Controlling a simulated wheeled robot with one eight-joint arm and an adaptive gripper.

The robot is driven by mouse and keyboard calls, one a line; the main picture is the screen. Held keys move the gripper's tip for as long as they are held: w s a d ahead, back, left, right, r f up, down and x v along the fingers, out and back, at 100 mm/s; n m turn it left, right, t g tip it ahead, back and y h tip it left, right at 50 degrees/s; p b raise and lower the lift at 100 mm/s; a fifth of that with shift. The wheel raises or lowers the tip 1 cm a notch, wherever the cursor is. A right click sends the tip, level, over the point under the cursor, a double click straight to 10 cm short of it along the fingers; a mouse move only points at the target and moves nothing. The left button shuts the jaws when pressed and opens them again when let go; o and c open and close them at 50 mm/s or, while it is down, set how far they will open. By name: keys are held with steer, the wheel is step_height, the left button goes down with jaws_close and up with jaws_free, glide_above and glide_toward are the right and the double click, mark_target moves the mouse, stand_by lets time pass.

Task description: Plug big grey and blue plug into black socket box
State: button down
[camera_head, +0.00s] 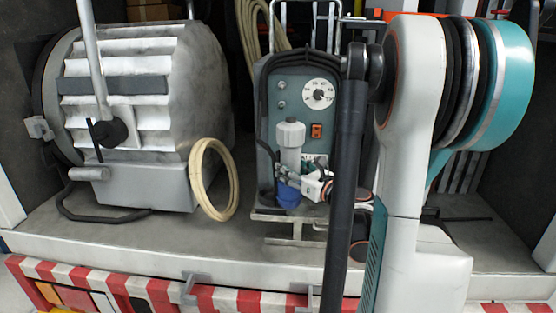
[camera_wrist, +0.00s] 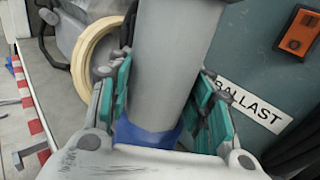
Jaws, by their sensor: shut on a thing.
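The big grey and blue plug stands upright in front of the box's panel in the head view, with its grey body (camera_head: 290,140) on top and its blue part (camera_head: 288,194) below. My gripper (camera_head: 289,176) is shut on it, coming from the right. In the wrist view the grey body (camera_wrist: 174,60) runs between the teal finger pads of my gripper (camera_wrist: 162,100), with the blue collar (camera_wrist: 150,135) below. The black-framed box (camera_head: 262,100) has a grey-teal panel behind the plug. The plug's lower end and any socket under it are hidden.
The panel bears a dial (camera_head: 318,94), an orange switch (camera_head: 316,130) and a BALLAST label (camera_wrist: 250,105). A large ribbed lamp housing (camera_head: 135,110) and a cream hose coil (camera_head: 234,185) stand left. The truck bed's edge has red-white stripes (camera_head: 230,300). My arm covers much of the right side.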

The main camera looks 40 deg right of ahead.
mark_target(297, 171)
steer(key=s, duration=0.5)
steer(key=s+p, duration=0.1)
steer(key=s, duration=0.2)
steer(key=shift+s+a, duration=0.3)
steer(key=shift+s+r+p, duration=0.3)
steer(key=shift+r+p, duration=0.05)
steer(key=shift+r, duration=0.2)
